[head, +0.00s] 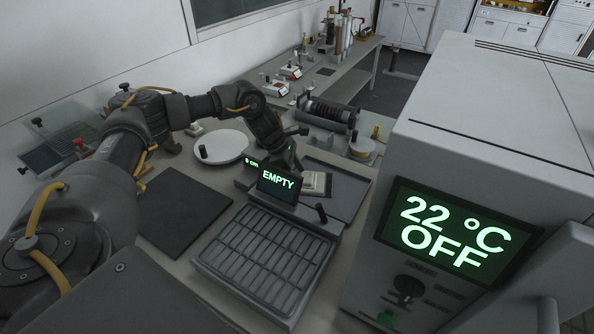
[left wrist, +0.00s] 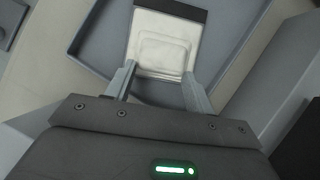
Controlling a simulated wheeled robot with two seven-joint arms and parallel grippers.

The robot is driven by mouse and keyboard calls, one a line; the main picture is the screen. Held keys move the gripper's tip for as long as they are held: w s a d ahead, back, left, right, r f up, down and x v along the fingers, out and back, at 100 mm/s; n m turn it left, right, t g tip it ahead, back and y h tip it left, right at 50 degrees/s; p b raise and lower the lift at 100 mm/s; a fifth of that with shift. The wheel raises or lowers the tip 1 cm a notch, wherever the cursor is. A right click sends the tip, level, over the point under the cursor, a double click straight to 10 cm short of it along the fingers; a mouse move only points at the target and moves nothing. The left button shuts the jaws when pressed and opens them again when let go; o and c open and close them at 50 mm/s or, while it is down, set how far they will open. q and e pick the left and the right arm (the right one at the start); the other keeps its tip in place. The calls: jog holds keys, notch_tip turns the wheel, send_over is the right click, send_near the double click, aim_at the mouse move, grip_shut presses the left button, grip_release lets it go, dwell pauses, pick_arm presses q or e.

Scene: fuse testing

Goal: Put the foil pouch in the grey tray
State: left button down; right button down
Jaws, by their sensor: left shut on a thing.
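The foil pouch (left wrist: 163,38) is pale and silvery with a dark band along its far end in the left wrist view. My left gripper (left wrist: 160,72) is shut on it, with one finger at each side of its near end. In the head view the pouch (head: 316,184) shows beyond the "EMPTY" display. The grey tray (head: 345,188) is shallow and dark, and the pouch is over its left part. In the left wrist view the tray (left wrist: 95,40) lies around and beneath the pouch. I cannot tell whether the pouch touches its floor. My right gripper is not in view.
A device with an "EMPTY" display (head: 279,184) and a slotted rack (head: 265,255) stand in front of the tray. A large oven reading "22 °C OFF" (head: 445,230) stands at the right. A dark mat (head: 184,212) and white disc (head: 221,147) lie at the left.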

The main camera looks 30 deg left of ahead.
pick_arm(q)
jog(key=shift+f, duration=0.1)
jog(key=c, duration=0.6)
grip_release()
jog(key=shift+o, duration=0.2)
jog(key=shift+r, duration=0.2)
jog(key=shift+a+r, duration=0.1)
jog(key=shift+r, duration=0.05)
jog(key=b+v, duration=0.2)
jog(key=v, duration=0.9)
jog(key=shift+s+r, duration=0.15)
jog(key=shift+r, duration=0.15)
